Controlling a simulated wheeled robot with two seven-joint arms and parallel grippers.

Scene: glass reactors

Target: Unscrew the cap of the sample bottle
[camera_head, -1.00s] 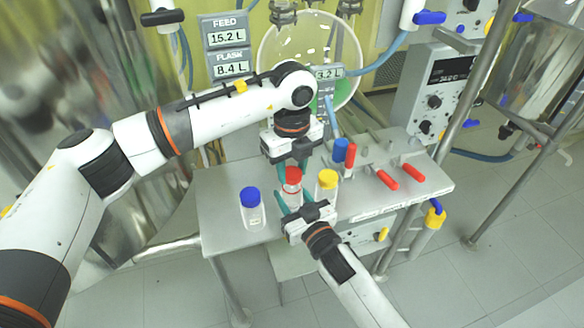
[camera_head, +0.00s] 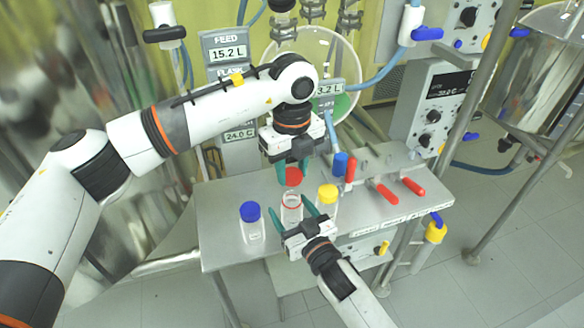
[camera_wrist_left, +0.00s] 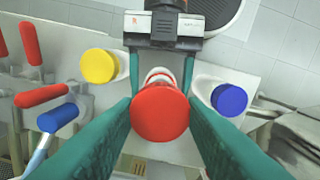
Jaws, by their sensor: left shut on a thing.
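The sample bottle (camera_head: 291,212) is clear, with a red ring at its neck, and stands upright on the grey bench. Its red cap (camera_head: 291,177) is off the bottle and above its neck. My left gripper (camera_head: 293,172) points down and is shut on the cap. In the left wrist view, the cap (camera_wrist_left: 160,113) sits between the two teal fingers and hides most of the bottle. My right gripper (camera_head: 295,208) reaches in from the front, low on the bench.
A blue-capped bottle (camera_head: 251,222) stands to the left and a yellow-capped bottle (camera_head: 327,198) close to the right. Red-handled valves (camera_head: 387,193) and a blue-handled one (camera_head: 340,163) lie further right. The bench's front left (camera_head: 222,240) is clear.

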